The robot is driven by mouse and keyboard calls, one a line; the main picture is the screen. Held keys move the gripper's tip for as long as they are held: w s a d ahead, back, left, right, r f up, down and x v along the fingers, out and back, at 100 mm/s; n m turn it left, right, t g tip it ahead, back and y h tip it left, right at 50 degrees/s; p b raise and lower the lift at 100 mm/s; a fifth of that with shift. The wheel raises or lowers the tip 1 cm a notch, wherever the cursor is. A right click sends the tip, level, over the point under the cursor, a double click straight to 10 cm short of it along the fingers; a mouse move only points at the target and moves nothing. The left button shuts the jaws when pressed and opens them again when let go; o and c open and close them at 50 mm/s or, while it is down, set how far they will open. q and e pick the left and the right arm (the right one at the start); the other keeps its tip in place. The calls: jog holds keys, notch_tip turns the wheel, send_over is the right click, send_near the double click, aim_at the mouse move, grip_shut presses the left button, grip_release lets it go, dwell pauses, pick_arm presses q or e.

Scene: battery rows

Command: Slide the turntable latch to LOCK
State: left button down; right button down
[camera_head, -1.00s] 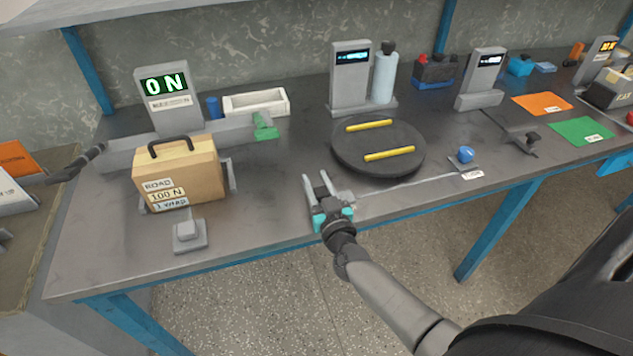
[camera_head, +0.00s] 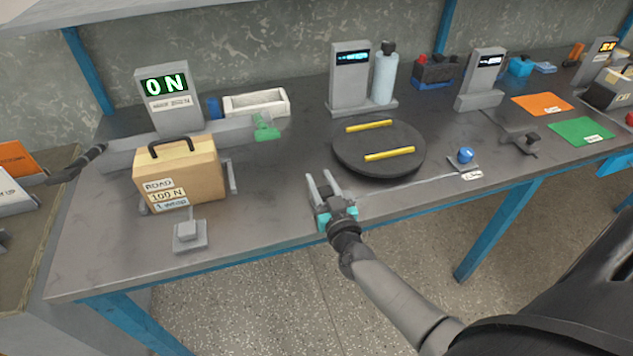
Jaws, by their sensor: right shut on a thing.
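The round dark turntable (camera_head: 345,155) with two yellow bars on top stands on the bench. A thin pale rail (camera_head: 415,187) runs along its front side, with a small white label (camera_head: 472,175) near its right end. My right gripper (camera_head: 322,182) is low over the bench at the rail's left end, in front and to the left of the turntable. Its two grey fingers are closed on the turntable latch, which the fingers and hand mostly hide. The lettering on the label is too small to read. My left gripper is not in view.
A blue knob (camera_head: 465,155) stands by the rail's right end. A cardboard box (camera_head: 200,178) marked 100 N and a grey block (camera_head: 188,236) lie to the left. A grey display (camera_head: 350,80) and a bottle (camera_head: 384,78) stand behind the turntable. The front bench strip is mostly clear.

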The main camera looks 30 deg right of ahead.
jog(key=shift+s+d, duration=0.25)
jog(key=shift+d, duration=0.85)
jog(key=shift+s+d, duration=0.25)
jog(key=shift+d, duration=0.85)
jog(key=shift+c, duration=2.4)
grip_release()
jog(key=shift+s+a, duration=0.1)
jog(key=shift+s, duration=0.2)
jog(key=p+v, duration=0.3)
jog(key=v, duration=1.1)
jog(key=shift+s, duration=0.3)
jog(key=shift+a, duration=0.15)
